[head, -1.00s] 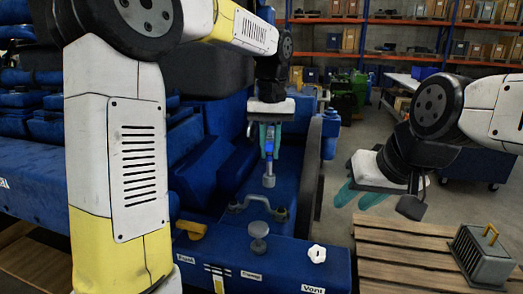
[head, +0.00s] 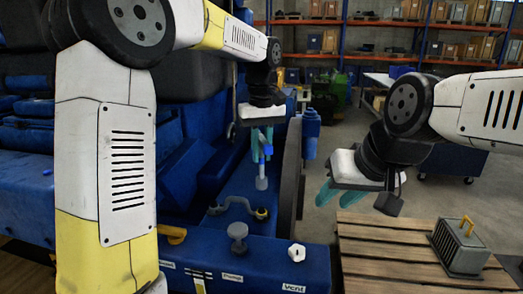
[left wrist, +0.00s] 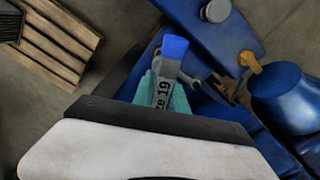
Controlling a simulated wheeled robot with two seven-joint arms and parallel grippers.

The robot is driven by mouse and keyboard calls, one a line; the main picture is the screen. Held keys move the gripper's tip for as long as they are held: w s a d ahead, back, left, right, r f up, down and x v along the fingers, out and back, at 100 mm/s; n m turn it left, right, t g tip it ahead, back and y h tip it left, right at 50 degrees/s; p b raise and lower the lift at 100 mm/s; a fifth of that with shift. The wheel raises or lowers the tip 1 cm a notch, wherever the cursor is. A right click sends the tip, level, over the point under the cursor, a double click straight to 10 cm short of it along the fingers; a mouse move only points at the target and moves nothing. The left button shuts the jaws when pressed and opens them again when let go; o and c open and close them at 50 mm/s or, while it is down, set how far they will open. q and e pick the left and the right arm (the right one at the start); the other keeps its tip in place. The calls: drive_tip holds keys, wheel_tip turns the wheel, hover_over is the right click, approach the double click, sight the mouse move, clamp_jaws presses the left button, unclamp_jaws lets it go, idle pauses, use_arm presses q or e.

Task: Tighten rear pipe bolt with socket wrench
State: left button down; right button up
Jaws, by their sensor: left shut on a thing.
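My left gripper (head: 262,135) is shut on the socket wrench (head: 261,170), which has a blue part and a grey socket pointing down. The wrench shows in the left wrist view (left wrist: 163,92) with a blue end and a label reading "ze 19" between teal fingers. The grey curved pipe (head: 236,202) lies on the blue engine block below. The socket hangs above the pipe's right end (head: 262,213), with a visible gap. I cannot make out the bolt clearly. My right gripper (head: 338,192) has its teal fingers apart and is empty, right of the engine.
A grey round cap (head: 237,232) and a white cap (head: 297,252) stand on the engine's labelled front. A yellow handle (head: 172,235) is at the left. A wooden pallet (head: 375,245) with a grey vented box (head: 459,247) is at the right.

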sight(262, 178)
use_arm(q)
drive_tip(key=n, duration=0.6)
drive_tip(key=shift+f, duration=0.35)
drive_tip(key=n, duration=0.6)
drive_tip(key=shift+f+n, duration=0.3)
drive_tip(key=shift+f, duration=0.1)
drive_tip(key=n, duration=0.3)
drive_tip(key=f+n, duration=0.1)
drive_tip(key=n, duration=0.8)
drive_tip(key=shift+f, duration=1.95)
drive_tip(key=shift+f, duration=0.1)
